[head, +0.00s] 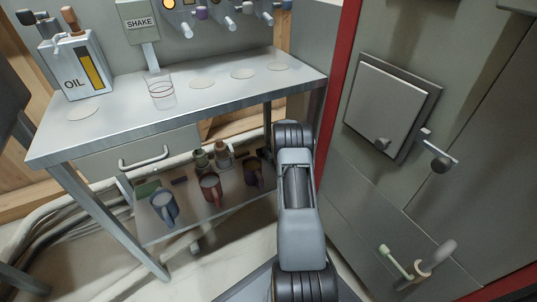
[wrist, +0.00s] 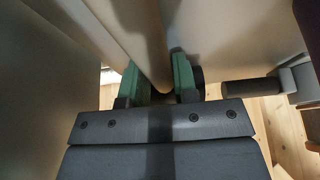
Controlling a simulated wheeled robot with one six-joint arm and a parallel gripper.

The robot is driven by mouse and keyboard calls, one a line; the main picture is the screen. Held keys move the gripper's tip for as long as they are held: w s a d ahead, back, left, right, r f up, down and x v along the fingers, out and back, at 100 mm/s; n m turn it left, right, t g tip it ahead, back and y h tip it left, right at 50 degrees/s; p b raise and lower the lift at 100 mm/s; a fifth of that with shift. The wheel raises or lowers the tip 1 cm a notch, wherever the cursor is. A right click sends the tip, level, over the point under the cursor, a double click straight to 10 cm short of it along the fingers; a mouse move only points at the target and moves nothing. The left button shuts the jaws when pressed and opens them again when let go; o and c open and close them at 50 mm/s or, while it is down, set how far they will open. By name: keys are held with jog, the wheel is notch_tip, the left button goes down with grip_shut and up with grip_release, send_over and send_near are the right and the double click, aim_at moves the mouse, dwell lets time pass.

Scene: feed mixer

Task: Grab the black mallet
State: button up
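I cannot pick out the black mallet with certainty in either view. In the wrist view, a dark cylinder (wrist: 250,91) joined to a grey block lies right of my gripper; I cannot tell if it is part of the mallet. My gripper (wrist: 158,82) shows there with two green fingers apart. A pale rounded edge (wrist: 147,42) comes down between or just beyond the fingers; I cannot tell whether they touch it. In the head view my arm reaches away past the right end of the metal table, and it hides my gripper.
The metal table (head: 215,98) bears an oil can (head: 72,70) and a clear glass (head: 161,93). Several mugs, one blue (head: 164,208), stand on the lower shelf. A grey cabinet with a red edge (head: 336,88) and a black-knobbed lever (head: 442,164) stands close on the right.

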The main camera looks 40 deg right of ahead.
grip_shut()
jog(key=shift+r, duration=0.1)
